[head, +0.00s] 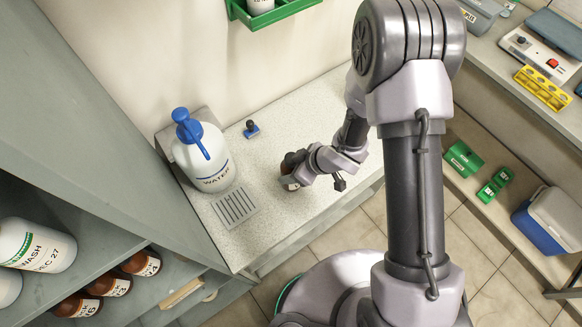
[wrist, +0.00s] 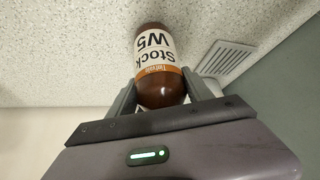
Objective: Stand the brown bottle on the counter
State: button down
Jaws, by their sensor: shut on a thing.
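The brown bottle (wrist: 155,92) has a white and orange label reading "Stock W5". In the wrist view its label reads upside down, and speckled counter shows behind it. My gripper (wrist: 163,88) is shut on the bottle, with one finger on each side of it. In the head view my gripper (head: 298,166) is low over the middle of the counter (head: 306,112), and only a small part of the bottle (head: 289,182) shows. I cannot tell whether its base touches the counter.
A white water container (head: 205,160) with a blue pump stands left of my gripper. A drain grate (head: 235,206) lies in front of it and a small blue item (head: 251,129) behind. The counter's far right end is clear.

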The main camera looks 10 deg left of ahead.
jog(key=shift+c, duration=2.1)
grip_release()
jog(key=shift+f, duration=0.1)
